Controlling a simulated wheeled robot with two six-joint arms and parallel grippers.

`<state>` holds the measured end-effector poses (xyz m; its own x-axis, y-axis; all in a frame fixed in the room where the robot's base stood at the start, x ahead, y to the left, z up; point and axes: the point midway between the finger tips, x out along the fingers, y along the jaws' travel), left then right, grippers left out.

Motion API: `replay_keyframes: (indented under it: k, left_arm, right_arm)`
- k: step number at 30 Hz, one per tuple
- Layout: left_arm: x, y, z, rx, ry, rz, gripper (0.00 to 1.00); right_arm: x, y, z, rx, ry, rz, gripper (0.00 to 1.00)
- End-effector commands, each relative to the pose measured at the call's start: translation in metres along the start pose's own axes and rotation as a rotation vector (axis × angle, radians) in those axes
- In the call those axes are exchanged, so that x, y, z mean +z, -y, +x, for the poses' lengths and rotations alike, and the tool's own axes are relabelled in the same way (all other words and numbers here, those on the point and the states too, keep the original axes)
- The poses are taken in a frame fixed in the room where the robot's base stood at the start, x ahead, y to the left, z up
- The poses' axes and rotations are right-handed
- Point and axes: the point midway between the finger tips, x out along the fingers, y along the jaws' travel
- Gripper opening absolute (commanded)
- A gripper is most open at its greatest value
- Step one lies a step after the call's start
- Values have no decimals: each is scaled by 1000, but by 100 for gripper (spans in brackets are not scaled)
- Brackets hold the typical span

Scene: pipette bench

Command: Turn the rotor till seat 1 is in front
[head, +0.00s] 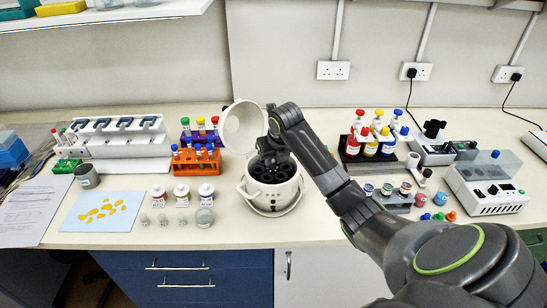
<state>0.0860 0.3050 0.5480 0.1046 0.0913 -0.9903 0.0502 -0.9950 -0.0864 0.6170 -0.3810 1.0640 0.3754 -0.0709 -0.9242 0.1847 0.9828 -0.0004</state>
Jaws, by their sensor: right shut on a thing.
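A small white centrifuge (270,199) stands near the middle of the bench with its round lid (243,126) swung up at the back left. Its dark rotor (262,176) with several round seats shows inside the bowl. My right gripper (272,163) reaches down into the bowl from above and is shut on a part of the rotor. The arm and gripper hide the rotor's back and middle. The seat numbers are too small to read. My left gripper is not in view.
Purple and orange tube racks (197,162) stand just left of the centrifuge. White bottles (182,193) and small glass vials stand at the front left. To the right are a rack of coloured bottles (368,146) and a grey block with vials (398,200).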

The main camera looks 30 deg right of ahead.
Motion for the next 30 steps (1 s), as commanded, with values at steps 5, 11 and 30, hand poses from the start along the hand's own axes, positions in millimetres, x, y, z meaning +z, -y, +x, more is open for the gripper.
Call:
replay_keyframes:
  k: [5, 11, 30]
  left_arm:
    - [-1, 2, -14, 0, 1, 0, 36]
    - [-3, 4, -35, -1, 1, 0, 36]
    - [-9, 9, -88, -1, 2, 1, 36]
  right_arm:
    - [2, -2, -4, -33, 0, 82, 0]
    - [3, -3, -6, -95, 1, 234, 0]
    - [6, -7, -2, -329, 3, 795, 0]
